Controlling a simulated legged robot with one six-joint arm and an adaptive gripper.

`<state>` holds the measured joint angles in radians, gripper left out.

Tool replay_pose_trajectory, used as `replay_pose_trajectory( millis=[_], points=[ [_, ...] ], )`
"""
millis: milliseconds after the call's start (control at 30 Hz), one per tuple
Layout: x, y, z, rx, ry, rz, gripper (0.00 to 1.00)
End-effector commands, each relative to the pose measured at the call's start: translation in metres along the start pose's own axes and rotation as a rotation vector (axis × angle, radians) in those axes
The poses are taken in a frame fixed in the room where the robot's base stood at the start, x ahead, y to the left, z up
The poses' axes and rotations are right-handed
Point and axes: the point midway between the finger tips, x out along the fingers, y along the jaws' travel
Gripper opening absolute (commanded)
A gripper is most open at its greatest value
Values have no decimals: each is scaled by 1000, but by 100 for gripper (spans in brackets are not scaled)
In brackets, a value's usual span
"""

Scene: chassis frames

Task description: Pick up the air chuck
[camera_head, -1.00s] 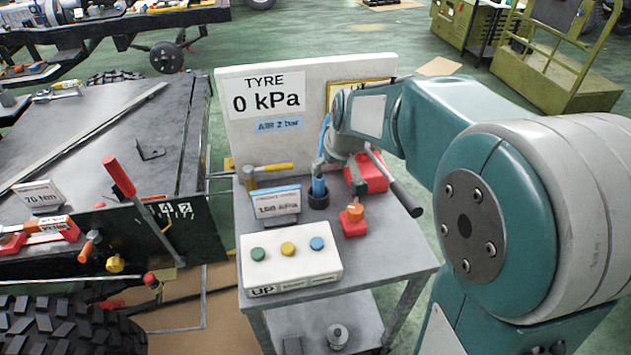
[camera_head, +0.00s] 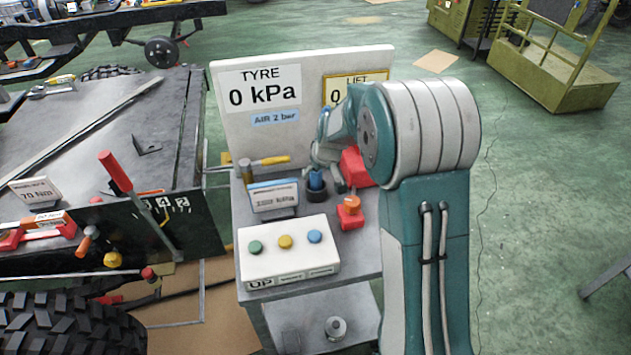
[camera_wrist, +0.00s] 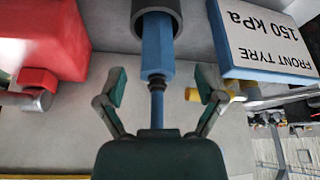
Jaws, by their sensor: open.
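The air chuck is a blue piece (camera_head: 316,180) standing in a dark round cup on the grey cart. My gripper (camera_wrist: 160,88) is open, one finger on each side of the stem and the near end of the blue body. Gaps show on both sides, so it is not gripped. In the head view my gripper is over the cup, partly hidden by my arm.
A red box (camera_head: 355,166) stands close beside the cup. A pressure sign (camera_head: 273,198) stands on the other side. A white button box (camera_head: 288,252) and a red-orange item (camera_head: 350,213) are in front. A white display board (camera_head: 240,130) rises behind.

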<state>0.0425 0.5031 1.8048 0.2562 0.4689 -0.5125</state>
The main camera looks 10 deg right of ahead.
Motion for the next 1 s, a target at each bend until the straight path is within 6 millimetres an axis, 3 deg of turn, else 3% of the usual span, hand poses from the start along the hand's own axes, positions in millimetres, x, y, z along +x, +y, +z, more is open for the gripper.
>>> replay_pose_trajectory(
  millis=[233, 533, 567, 700, 733, 767, 1000],
  points=[
    [37, 3, -5, 1, -3, -1, 87],
    [42, 3, -5, 1, 0, 0, 87],
    [42, 3, -5, 0, -1, 0, 82],
    [42, 3, -5, 0, -1, -1, 20],
    [42, 3, -5, 1, -1, -1, 7],
    [42, 3, -5, 1, -1, -1, 0],
    [43, 3, -5, 1, -2, -1, 0]
  ],
)
